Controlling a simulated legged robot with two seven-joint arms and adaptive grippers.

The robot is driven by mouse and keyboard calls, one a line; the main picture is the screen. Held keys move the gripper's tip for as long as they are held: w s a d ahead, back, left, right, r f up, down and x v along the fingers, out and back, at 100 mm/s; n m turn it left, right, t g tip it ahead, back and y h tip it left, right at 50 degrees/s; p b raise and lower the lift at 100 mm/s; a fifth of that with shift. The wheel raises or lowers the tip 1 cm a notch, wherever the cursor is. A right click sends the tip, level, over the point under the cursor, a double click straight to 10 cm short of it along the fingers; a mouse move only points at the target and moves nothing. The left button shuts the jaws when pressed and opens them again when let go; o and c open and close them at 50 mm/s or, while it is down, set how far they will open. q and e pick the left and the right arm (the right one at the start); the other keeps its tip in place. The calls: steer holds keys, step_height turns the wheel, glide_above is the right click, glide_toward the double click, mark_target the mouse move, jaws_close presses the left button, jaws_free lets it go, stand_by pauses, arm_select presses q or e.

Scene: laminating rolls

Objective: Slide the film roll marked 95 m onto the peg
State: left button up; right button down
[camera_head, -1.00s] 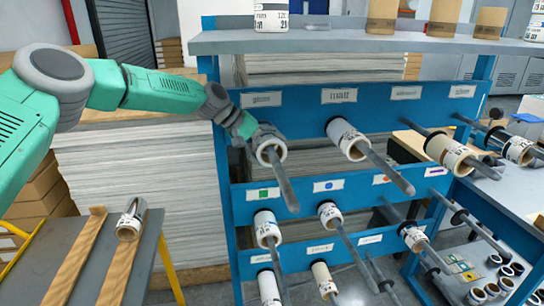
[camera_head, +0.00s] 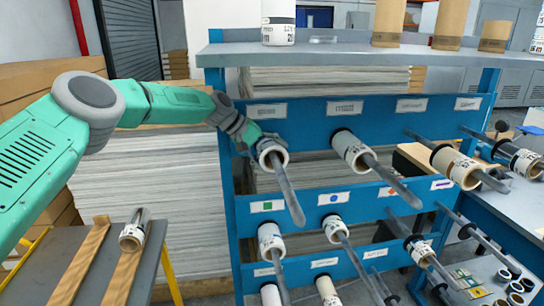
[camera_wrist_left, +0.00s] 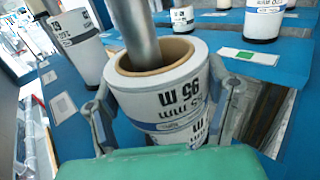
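The white film roll marked 95 m (camera_head: 273,157) sits around the upper left peg (camera_head: 287,192) of the blue rack. The peg passes through the roll's brown core and sticks out past its front. In the left wrist view the roll (camera_wrist_left: 170,100) shows "95 M" upside down, with the grey peg (camera_wrist_left: 135,30) through its core. My left gripper (camera_head: 262,143) is at the roll from behind and above. In the wrist view its fingers (camera_wrist_left: 158,112) lie against both sides of the roll. My right gripper is in neither view.
A second roll (camera_head: 350,150) sits on the neighbouring peg, close to the right. More rolls hang on pegs below and at right. A grey shelf (camera_head: 350,52) with rolls is above. A roll (camera_head: 133,232) lies on a wooden-railed stand at lower left.

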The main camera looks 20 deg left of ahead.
arm_select(q)
steer(key=o, duration=0.5)
steer(key=shift+a+r, duration=0.1)
steer(key=shift+a, duration=0.05)
steer(key=v, duration=1.1)
steer(key=shift+s+a+r, duration=0.15)
steer(key=shift+a, duration=0.15)
steer(key=shift+s, duration=0.1)
